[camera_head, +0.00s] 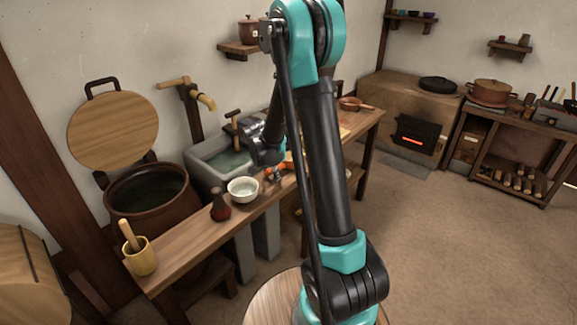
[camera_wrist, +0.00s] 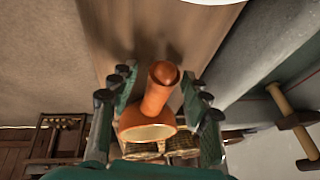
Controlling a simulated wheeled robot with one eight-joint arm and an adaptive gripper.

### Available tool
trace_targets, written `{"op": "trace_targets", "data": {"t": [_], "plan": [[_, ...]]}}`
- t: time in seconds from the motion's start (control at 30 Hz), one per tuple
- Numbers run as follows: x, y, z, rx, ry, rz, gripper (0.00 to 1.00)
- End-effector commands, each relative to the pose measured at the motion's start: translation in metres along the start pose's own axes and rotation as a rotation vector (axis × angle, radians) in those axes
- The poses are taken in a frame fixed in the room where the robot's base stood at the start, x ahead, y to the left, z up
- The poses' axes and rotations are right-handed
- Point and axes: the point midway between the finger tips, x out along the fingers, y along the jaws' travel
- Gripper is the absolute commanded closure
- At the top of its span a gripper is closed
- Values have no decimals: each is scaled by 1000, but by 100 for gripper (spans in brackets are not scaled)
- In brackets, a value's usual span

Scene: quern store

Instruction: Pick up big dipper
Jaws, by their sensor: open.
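An orange-brown vessel with a round cup and a stubby, round-ended handle, which looks like the big dipper (camera_wrist: 150,125), is between my fingers in the wrist view. My gripper (camera_wrist: 160,85) is open, with one finger on each side of it and gaps showing beside the handle. The head view shows my gripper (camera_head: 275,172) low over the wooden bench by the stone sink. A bit of orange (camera_head: 289,160) shows beside it there, partly hidden by my arm.
A white bowl (camera_head: 243,189) and a dark red bottle (camera_head: 220,206) stand left of my gripper on the bench (camera_head: 190,239). The stone sink (camera_head: 209,172) lies behind. A mug with a wooden tool (camera_head: 142,258) stands at the near end. Open floor lies right.

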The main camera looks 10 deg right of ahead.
Motion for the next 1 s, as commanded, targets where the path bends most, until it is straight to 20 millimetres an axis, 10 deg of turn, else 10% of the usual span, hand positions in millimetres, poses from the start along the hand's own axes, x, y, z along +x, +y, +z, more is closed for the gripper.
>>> {"op": "trace_targets", "data": {"t": [0.13, 0.53, 1.0], "plan": [[0, 0, 0, 0, 0, 0, 52], [0, 0, 0, 0, 0, 0, 100], [-5, -1, -2, 0, 0, 0, 100]]}}
